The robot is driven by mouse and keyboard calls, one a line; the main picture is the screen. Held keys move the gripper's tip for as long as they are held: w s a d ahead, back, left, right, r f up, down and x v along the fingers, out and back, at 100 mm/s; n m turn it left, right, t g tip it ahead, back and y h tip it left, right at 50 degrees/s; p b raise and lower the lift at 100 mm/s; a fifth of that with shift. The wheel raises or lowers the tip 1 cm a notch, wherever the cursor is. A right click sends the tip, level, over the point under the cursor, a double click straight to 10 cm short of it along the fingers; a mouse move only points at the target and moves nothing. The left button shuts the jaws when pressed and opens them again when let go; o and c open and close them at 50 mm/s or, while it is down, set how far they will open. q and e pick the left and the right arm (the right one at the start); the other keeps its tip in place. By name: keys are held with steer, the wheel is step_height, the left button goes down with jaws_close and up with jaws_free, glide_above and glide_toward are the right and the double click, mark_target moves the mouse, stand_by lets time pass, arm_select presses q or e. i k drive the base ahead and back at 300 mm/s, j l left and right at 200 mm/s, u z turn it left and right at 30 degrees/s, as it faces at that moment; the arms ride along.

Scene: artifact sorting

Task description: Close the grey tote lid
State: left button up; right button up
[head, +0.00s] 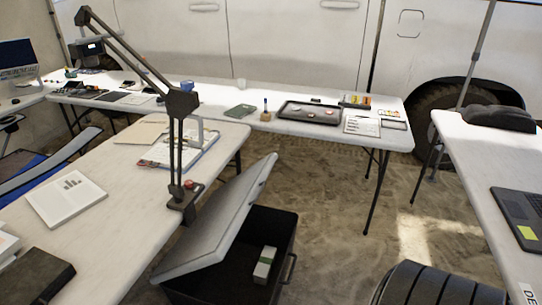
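The tote (281,232) stands on the floor at the lower middle, in the gap by the left table. Its body is dark, with a handle on its right side. Its grey lid (222,222) is open, tilted up toward the left and close to the table's edge. A small white and green item (264,262) is inside the tote. The tote's front bottom is cut off by the picture's edge. Neither of my grippers shows in the head view.
A dark desk lamp (178,140) is fixed to the left table (100,230) beside the lid. A long table (228,96) with trays stands behind. Another table (476,170) stands at right. A black ribbed object (432,286) is at the bottom right. Sandy floor is open right of the tote.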

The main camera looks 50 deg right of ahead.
mark_target(218, 224)
steer(key=z, duration=1.4)
